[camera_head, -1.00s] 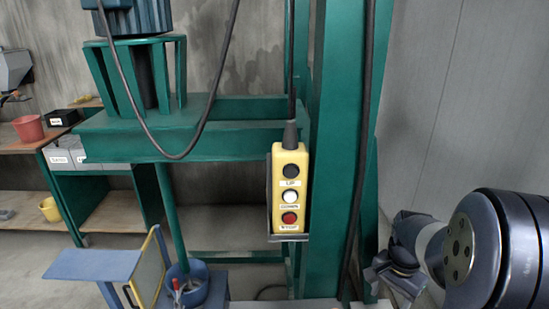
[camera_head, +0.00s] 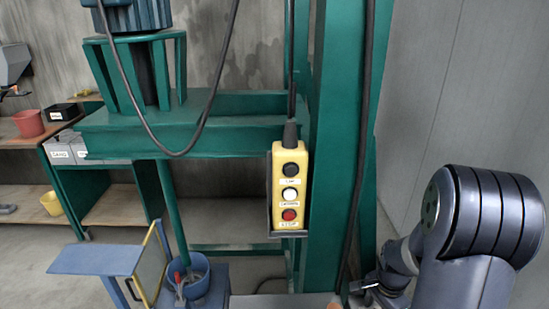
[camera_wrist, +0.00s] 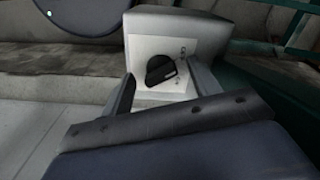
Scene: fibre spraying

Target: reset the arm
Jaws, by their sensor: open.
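My gripper (camera_head: 382,284) is low at the right in the head view, beside the foot of the green post, partly hidden by my arm. In the wrist view my gripper (camera_wrist: 165,88) has its two dark fingers apart, with nothing held between them. Beyond the fingers is a grey box (camera_wrist: 205,35) with a white panel and a black rotary knob (camera_wrist: 160,70). The knob appears between the fingers in the picture. I cannot tell how far it is from them.
A yellow pendant (camera_head: 290,185) with black, white and red buttons hangs by the green post (camera_head: 338,150). A blue bucket (camera_head: 190,278) and blue stand (camera_head: 95,260) are low at left. Shelves hold a red pot (camera_head: 29,123). A grey wall (camera_head: 440,90) stands at right.

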